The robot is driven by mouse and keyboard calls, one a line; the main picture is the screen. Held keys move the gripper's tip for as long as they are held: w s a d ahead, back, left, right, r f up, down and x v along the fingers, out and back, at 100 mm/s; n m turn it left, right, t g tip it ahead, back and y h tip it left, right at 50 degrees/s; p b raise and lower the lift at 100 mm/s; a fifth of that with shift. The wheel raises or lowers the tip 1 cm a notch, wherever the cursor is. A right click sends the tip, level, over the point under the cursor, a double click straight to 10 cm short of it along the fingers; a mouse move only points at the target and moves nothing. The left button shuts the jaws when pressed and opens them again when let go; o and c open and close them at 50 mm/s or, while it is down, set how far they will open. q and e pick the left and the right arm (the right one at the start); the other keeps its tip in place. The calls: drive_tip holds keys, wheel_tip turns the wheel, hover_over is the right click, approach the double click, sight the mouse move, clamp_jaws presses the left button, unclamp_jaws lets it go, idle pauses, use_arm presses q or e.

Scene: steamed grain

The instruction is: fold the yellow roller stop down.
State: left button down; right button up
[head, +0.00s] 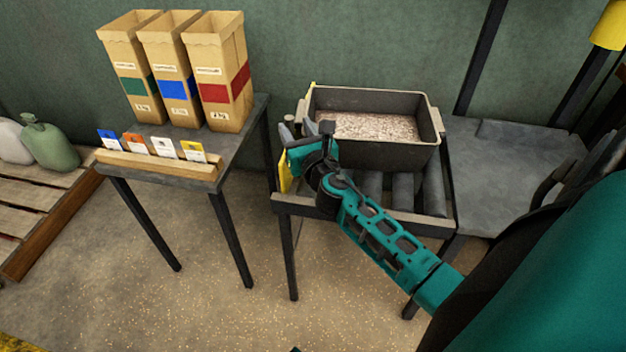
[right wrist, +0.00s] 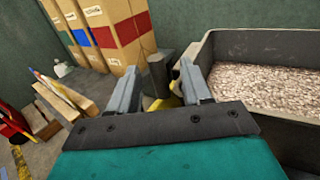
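The yellow roller stop (head: 284,173) is along the left end of the roller table and appears to stand upright. My right gripper and wrist hide its middle in the head view. My right gripper (head: 298,129) is at that left end, beside the grain tray. In the right wrist view its two grey fingers (right wrist: 161,75) are spread apart. A bit of yellow (right wrist: 166,103) shows low between them, partly hidden by the gripper's dark plate. I cannot tell whether a finger touches it. My left gripper is not in view.
A dark tray of grain (head: 388,157) sits on the rollers (head: 404,192), close to the right of my gripper. A side table (head: 232,152) to the left holds several paper bags (head: 218,75) and a wooden card rack (head: 155,165). A grey worktop (head: 510,165) adjoins on the right.

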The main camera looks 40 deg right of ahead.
drive_tip(key=s+a+m+g+y+p, duration=0.2)
drive_tip(key=s+a+m+p, duration=0.3)
drive_tip(key=s+m, duration=0.3)
drive_tip(key=s+a+f+m+g+y+p, duration=0.1)
drive_tip(key=s+a+m+g+y+p, duration=0.1)
drive_tip(key=s+a+m+p, duration=0.4)
drive_tip(key=shift+s+a+m+g+y, duration=0.4)
drive_tip(key=shift+s+m, duration=1.25)
drive_tip(key=shift+m, duration=1.85)
